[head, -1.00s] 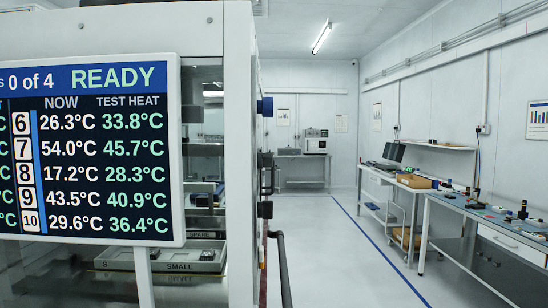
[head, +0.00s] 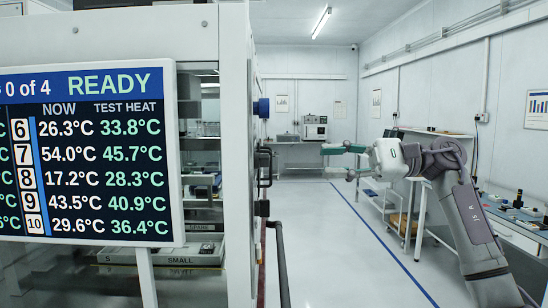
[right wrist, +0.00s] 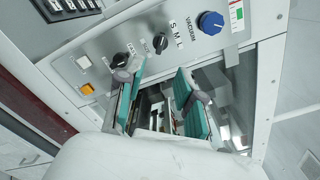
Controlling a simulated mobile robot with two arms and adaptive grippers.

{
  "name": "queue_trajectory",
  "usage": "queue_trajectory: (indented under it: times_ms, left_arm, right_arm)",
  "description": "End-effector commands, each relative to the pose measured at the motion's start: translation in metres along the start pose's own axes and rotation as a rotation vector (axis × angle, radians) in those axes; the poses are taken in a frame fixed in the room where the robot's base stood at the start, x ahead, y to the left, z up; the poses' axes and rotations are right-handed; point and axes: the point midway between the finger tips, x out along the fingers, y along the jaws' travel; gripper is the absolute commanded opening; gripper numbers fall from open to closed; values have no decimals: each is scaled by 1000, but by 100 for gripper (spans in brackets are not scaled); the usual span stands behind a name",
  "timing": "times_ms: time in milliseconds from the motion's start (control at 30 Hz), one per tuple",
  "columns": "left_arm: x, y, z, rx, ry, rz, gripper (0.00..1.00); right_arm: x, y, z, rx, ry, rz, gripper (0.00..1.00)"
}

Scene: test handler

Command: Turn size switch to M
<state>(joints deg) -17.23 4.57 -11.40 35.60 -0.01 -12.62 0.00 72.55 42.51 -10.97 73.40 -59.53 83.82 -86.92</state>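The size switch (right wrist: 160,43) is a small black knob beside the letters S, M and L on a grey panel (right wrist: 105,45) in the right wrist view. Its pointer setting is too small to read. My right gripper (right wrist: 160,72) is open, its two teal-padded fingers apart with nothing between them, and it shows in front of the panel. In the head view the right gripper (head: 328,160) reaches in from the right, pointing left toward the machine's side, with a clear gap to it. My left gripper is not in view.
A blue vacuum knob (right wrist: 211,22), another black knob (right wrist: 121,60) and an orange button (right wrist: 87,89) share the panel. A dark rail (head: 278,255) runs along the machine's edge. A screen (head: 90,155) reads READY. The aisle floor is clear.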

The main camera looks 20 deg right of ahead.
Motion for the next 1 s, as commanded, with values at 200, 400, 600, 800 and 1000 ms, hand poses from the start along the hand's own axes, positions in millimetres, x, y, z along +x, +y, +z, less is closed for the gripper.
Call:
queue_trajectory:
  times_ms: [200,400,600,800,1000]
  left_arm:
    - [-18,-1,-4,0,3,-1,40]
    - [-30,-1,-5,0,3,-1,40]
    - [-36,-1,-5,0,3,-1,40]
    - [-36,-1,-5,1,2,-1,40]
    - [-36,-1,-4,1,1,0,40]
  right_arm:
    - [49,-2,3,3,-6,3,36]
    - [87,-2,3,4,-6,1,36]
    - [108,-1,2,5,-5,-1,36]
    - [113,0,0,5,-3,-1,36]
    - [113,0,0,5,-4,-1,31]
